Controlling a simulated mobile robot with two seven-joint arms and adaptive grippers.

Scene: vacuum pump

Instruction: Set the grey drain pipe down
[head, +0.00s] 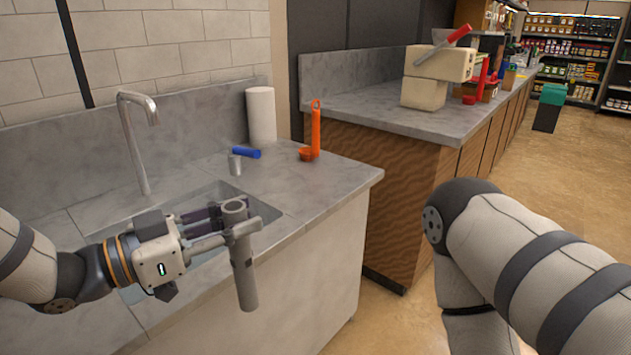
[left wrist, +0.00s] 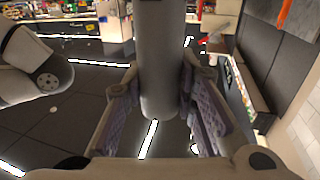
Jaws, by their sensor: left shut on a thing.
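The grey drain pipe (head: 244,270) is in my left gripper (head: 222,226). It looks like a tube with a wider open upper end and a side branch, and hangs roughly upright, slightly tilted, in front of the sink's right part. Its lower end is in the air before the cabinet front. In the left wrist view the pipe (left wrist: 158,60) runs between the two ridged finger pads of my left gripper (left wrist: 160,110). The fingers are shut on it. My right arm shows at the right of the head view, but its gripper is out of view.
The sink (head: 200,205) with a tap (head: 135,130) is behind the gripper. A small grey cup-like piece (head: 235,166), a blue cylinder (head: 246,153), an orange tool (head: 315,130) and a white roll (head: 261,115) stand or lie on the counter. The counter's front right (head: 320,185) is clear.

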